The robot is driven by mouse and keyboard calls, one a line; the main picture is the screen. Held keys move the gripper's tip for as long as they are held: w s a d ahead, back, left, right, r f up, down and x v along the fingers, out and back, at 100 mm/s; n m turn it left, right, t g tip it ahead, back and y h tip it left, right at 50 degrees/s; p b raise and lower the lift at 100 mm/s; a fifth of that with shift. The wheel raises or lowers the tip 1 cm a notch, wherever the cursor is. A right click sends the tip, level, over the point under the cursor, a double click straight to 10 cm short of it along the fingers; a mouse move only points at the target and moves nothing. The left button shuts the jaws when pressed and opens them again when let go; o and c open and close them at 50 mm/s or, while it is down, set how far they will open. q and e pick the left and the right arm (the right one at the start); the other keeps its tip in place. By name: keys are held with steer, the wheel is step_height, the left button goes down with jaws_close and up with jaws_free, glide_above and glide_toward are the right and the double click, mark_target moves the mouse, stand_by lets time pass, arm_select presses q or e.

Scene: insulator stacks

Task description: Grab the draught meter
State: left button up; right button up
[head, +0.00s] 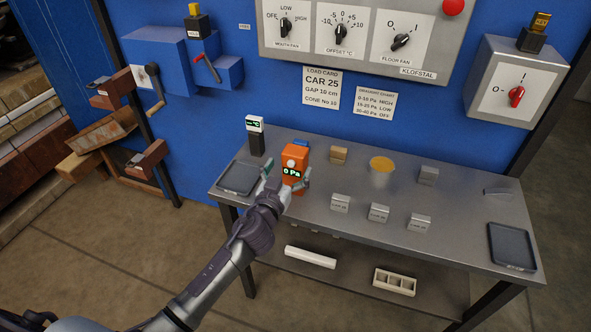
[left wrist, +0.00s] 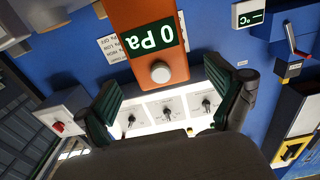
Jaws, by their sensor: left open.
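The draught meter is an orange box (head: 295,160) with a "0 Pa" display and a pale round knob, standing on the left part of the grey metal table (head: 325,222). In the left wrist view the orange meter (left wrist: 146,38) is upside down at the top, with its display and knob facing the camera. My left gripper (head: 287,176) is open with its fingers at either side of the meter's lower front. In the left wrist view the green-padded fingers (left wrist: 172,100) are spread wide, with nothing between them. My right gripper is not in view.
A black-and-white °C meter (head: 255,136) stands left of the orange one, behind a dark tray (head: 238,178). A brass block (head: 338,154), a cup of orange material (head: 382,171) and several labelled grey blocks (head: 378,212) stand to the right. A blue control wall (head: 215,125) rises behind.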

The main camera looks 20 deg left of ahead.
arm_select(q)
steer(key=w, duration=0.5)
steer(key=shift+r+p, duration=0.15)
steer(key=shift+p, duration=0.25)
steer(key=c, duration=1.7)
steer(key=shift+r, duration=0.1)
steer(key=shift+c, duration=0.2)
